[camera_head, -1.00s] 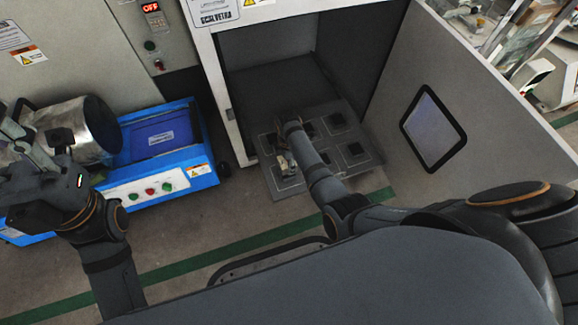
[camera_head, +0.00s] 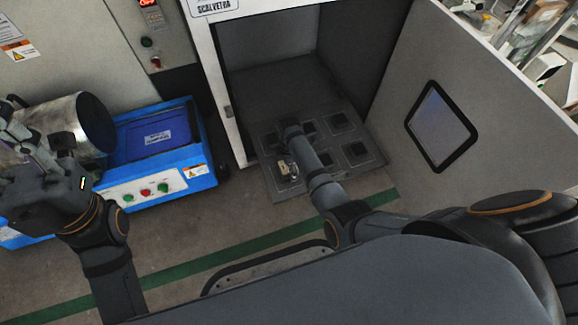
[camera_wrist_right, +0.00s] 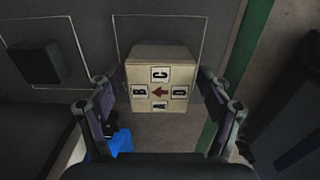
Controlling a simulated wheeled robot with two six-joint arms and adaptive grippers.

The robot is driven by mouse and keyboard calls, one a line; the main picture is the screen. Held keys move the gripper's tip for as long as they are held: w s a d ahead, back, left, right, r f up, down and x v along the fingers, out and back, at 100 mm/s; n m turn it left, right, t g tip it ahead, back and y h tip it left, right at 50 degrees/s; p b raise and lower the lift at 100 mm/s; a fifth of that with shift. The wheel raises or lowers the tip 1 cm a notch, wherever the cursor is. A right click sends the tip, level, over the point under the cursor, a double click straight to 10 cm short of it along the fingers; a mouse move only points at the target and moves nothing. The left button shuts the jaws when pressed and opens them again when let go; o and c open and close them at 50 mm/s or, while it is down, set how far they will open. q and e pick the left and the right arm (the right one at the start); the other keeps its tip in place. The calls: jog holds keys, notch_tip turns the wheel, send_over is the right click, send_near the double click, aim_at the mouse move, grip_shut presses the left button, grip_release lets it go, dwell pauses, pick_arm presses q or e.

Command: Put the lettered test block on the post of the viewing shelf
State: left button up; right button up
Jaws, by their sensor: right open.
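The lettered test block (camera_wrist_right: 160,76) is a cream cube with the letters C, B, A and one more around a red arrow. In the right wrist view it stands inside an outlined square, between the two fingers of my right gripper (camera_wrist_right: 158,88). The fingers are open, one on each side of it, with gaps. In the head view my right gripper (camera_head: 286,168) is small and partly hidden by its arm, over the grey shelf plate (camera_head: 268,142). What supports the block is hidden. My left gripper (camera_head: 28,150) is at the far left; its fingers are unclear.
Dark square posts (camera_head: 356,150) stand on the plate; another dark post (camera_wrist_right: 37,62) is left of the block in the wrist view. Cabinet walls (camera_head: 300,45) and a windowed panel (camera_head: 440,125) enclose the shelf. A blue box (camera_head: 155,137) and metal cylinder (camera_head: 82,125) stand left.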

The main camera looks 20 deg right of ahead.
jog(key=shift+r, duration=0.1)
notch_tip(320, 180, up, 12)
jog(key=p, duration=0.7)
jog(key=shift+p, duration=0.3)
jog(key=shift+w, duration=0.1)
